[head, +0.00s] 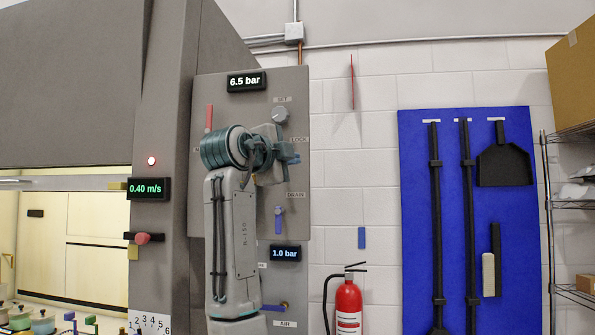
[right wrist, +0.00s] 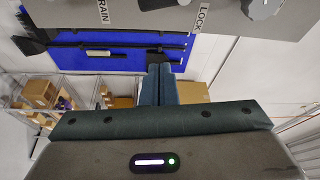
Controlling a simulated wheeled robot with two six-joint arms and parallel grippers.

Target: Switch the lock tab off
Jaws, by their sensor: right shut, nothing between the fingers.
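The grey control panel (head: 290,90) carries a LOCK label (head: 300,139). In the head view my right gripper (head: 293,159) is in front of the panel just below this label and hides what is there. In the right wrist view my right gripper (right wrist: 159,72) has its blue fingers together, with nothing between them. The LOCK label (right wrist: 203,16) shows at the top there. Beside it, at the top edge, is a small dark and pale part (right wrist: 157,4), cut off by the frame; it may be the lock tab, and its position cannot be read. My left gripper is not in view.
A grey knob (head: 280,115) sits above the LOCK label. A blue drain handle (head: 279,222) is below the gripper. A fire extinguisher (head: 348,303) and a blue tool board (head: 410,200) are to the right.

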